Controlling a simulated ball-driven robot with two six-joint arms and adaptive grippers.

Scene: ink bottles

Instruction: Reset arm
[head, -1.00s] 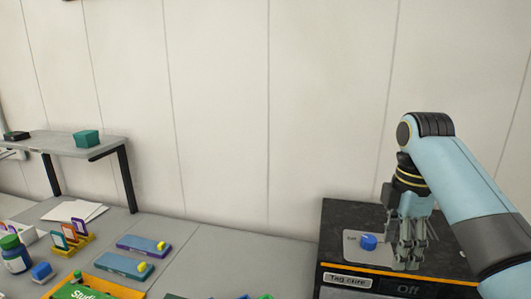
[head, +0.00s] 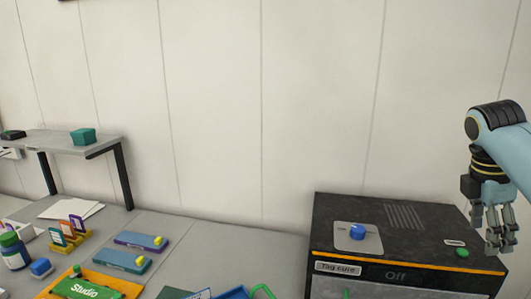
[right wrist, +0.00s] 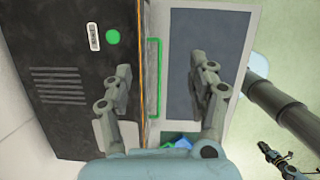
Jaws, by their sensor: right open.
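My right gripper (head: 497,247) is at the right edge of the head view, pointing down, beside the right end of the black tag cure box (head: 345,214). Its fingers are apart with nothing between them. In the right wrist view the open fingers (right wrist: 165,75) hang over the front edge of the box, near a green handle (right wrist: 155,78). A blue knob (head: 357,232) sits on a grey plate on top of the box, clear of the gripper. A green button (head: 462,253) shows near the front right of the top. My left gripper is not in view.
A blue bottle with a green cap (head: 14,251), a card rack (head: 70,236), flat boxes with yellow knobs (head: 140,241) and a green Studio box (head: 88,290) lie at left. A raised grey shelf (head: 60,145) stands behind them. The wall is bare.

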